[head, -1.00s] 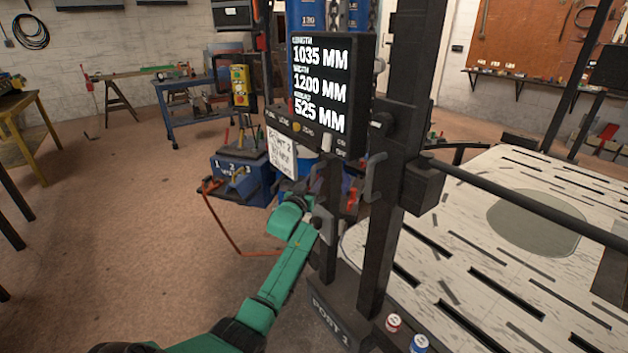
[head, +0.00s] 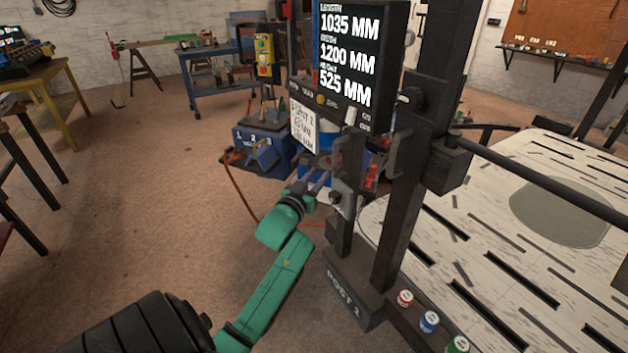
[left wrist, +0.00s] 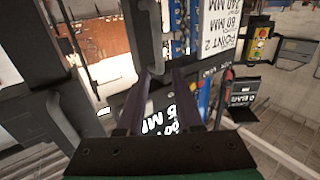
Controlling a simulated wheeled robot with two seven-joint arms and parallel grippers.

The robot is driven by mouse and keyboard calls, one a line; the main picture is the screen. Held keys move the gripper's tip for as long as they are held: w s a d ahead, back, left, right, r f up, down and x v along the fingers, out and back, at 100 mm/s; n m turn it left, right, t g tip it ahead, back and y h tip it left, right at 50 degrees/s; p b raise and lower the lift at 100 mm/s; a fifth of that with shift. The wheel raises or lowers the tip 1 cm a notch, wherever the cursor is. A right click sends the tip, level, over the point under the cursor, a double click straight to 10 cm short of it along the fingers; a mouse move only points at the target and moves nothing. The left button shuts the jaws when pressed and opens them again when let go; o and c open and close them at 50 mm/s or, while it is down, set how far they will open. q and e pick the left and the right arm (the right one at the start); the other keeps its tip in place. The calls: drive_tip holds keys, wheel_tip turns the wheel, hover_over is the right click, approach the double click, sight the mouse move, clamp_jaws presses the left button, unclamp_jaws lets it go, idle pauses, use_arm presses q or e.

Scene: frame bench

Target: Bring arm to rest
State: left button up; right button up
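My left arm (head: 265,300) is green and reaches up from the bottom of the head view. Its left gripper (head: 319,178) has dark fingers pointing up and right, beside the dark post (head: 410,190) marked POST 1. In the left wrist view the two fingers (left wrist: 164,72) stand apart with nothing visibly held between them. The post and its panel are close in front of the fingers; I cannot tell whether they touch. My right gripper is not in view.
A display (head: 350,60) with measurements hangs on the post. A white slotted table (head: 480,215) lies to the right. The left floor is open.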

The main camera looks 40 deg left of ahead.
use_arm(q)
drive_tip(key=shift+v, duration=0.85)
drive_tip(key=s+d+f+m+g+h+p, duration=0.1)
drive_tip(key=s+d+f+g, duration=0.2)
drive_tip(key=f, duration=0.8)
drive_tip(key=s+d+f+m+g+h, duration=0.1)
drive_tip(key=s+d+f+g, duration=0.15)
drive_tip(key=f, duration=0.85)
drive_tip(key=s+d+f+m+g+h+p, duration=0.1)
drive_tip(key=s+d+f+g+h, duration=0.15)
drive_tip(key=f, duration=0.95)
drive_tip(key=s+d+f+m+g, duration=0.1)
drive_tip(key=s+d+f+g, duration=0.1)
drive_tip(key=s+f, duration=0.4)
drive_tip(key=s+d+f+m+g+p, duration=0.1)
drive_tip(key=s+d+f+g, duration=0.2)
drive_tip(key=s, duration=1.2)
drive_tip(key=s+d+f+m+g, duration=0.1)
drive_tip(key=s+d+f+g, duration=0.2)
drive_tip(key=s+f, duration=0.6)
drive_tip(key=shift+s+d+h, duration=0.2)
drive_tip(key=shift+s+h, duration=0.15)
drive_tip(key=shift+s, duration=0.8)
